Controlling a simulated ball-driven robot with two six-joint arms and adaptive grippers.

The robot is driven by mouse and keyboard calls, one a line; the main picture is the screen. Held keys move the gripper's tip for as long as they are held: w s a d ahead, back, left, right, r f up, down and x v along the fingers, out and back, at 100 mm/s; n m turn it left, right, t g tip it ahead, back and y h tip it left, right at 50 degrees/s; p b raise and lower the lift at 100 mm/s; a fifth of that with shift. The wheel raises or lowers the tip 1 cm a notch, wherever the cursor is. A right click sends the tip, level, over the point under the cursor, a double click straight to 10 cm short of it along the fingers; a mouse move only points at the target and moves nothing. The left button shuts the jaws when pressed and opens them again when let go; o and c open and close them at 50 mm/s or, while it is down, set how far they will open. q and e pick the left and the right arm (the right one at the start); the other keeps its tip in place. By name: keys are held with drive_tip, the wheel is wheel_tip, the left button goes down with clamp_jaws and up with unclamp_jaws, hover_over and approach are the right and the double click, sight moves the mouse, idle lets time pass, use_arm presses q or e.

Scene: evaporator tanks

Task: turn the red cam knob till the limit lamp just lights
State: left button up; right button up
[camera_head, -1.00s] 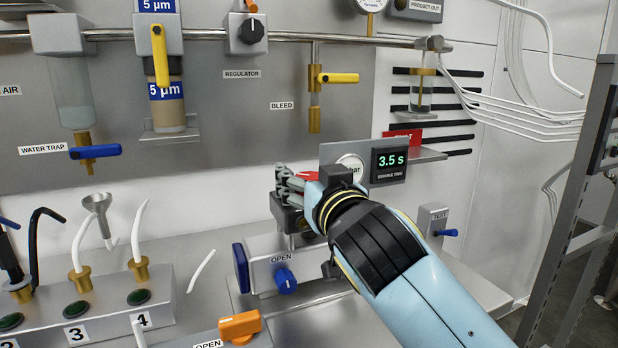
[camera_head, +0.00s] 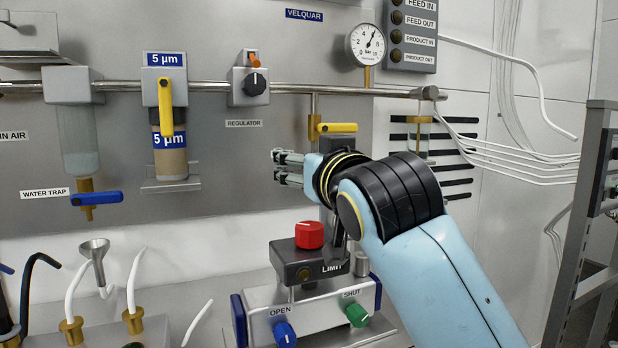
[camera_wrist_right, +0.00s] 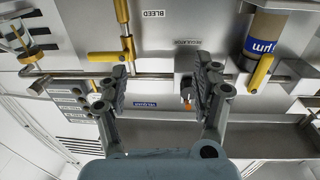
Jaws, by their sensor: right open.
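The red cam knob (camera_head: 309,235) sits on top of a dark block (camera_head: 290,257) labelled LIMIT, with a white line on its top. A small dull round part (camera_head: 304,274) on the block's front shows no glow; I cannot tell whether it is the limit lamp. My right gripper (camera_head: 285,167) is above the knob and apart from it, fingers pointing left. In the right wrist view the gripper (camera_wrist_right: 160,78) is open and empty, facing the wall panel. The knob is not in that view. My left gripper is not in view.
Below the block are a blue OPEN knob (camera_head: 284,334) and a green SHUT knob (camera_head: 357,314). Behind my right gripper are the yellow bleed handle (camera_head: 337,127) and pipe rail (camera_head: 300,89). The blue water trap handle (camera_head: 97,198) and funnel (camera_head: 95,250) stand left.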

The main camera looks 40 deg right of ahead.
drive_tip(key=shift+r, duration=0.1)
drive_tip(key=shift+c, duration=1.3)
drive_tip(key=r+m+t, duration=0.1)
drive_tip(key=r+m, duration=0.1)
drive_tip(key=n+y+p, duration=0.1)
drive_tip(key=n+y, duration=0.5)
approach(301, 222)
drive_tip(key=w, duration=0.1)
drive_tip(key=w+p, duration=0.1)
drive_tip(key=w, duration=0.9)
drive_tip(key=shift+w, duration=0.4)
